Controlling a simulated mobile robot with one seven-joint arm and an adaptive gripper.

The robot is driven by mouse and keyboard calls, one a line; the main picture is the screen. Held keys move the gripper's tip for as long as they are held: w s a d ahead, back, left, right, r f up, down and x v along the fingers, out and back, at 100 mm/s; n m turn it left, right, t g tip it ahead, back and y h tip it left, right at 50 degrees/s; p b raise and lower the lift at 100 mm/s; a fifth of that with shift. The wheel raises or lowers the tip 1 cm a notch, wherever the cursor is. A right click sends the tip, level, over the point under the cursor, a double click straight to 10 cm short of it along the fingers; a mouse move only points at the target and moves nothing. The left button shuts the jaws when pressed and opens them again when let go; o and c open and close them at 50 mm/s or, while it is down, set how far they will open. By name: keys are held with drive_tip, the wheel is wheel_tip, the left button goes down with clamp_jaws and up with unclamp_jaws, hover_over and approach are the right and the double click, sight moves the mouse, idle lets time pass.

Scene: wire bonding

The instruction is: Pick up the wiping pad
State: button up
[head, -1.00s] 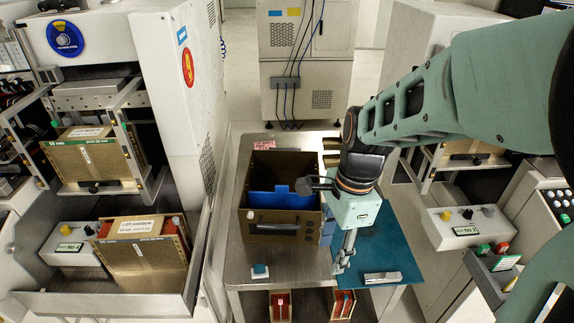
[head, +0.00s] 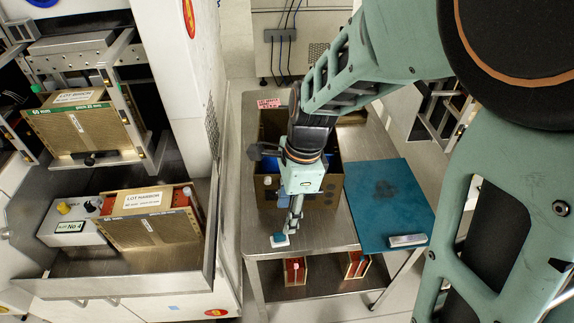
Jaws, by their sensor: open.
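The wiping pad (head: 280,239) is a small block with a blue-green top and a white base. It lies on the metal table near its front edge, in front of the brown box. My gripper (head: 291,228) points down just above and right of the pad, with its fingertips very close to it. It is open and holds nothing visible. Whether the fingers touch the pad or stand around it cannot be told from this view.
The brown box (head: 268,190) stands just behind my gripper. A blue mat (head: 390,205) lies on the right of the metal table (head: 325,232), with a dark smudge and a small silver item (head: 407,240) on it. A machine tray (head: 120,287) is at left.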

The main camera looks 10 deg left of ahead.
sight(280, 234)
drive_tip(key=f, duration=0.2)
drive_tip(key=f+b, duration=0.1)
drive_tip(key=f, duration=0.1)
drive_tip(key=shift+s+a, duration=0.15)
drive_tip(key=shift+a, duration=0.05)
drive_tip(key=f, duration=0.2)
drive_tip(key=a+f+b, duration=0.1)
drive_tip(key=f, duration=0.2)
drive_tip(key=shift+s+a+f+b, duration=0.2)
drive_tip(key=shift+s+f+b, duration=0.1)
drive_tip(key=shift+b, duration=0.1)
drive_tip(key=shift+w+r, duration=0.1)
drive_tip(key=c, duration=1)
drive_tip(key=shift+r, duration=0.2)
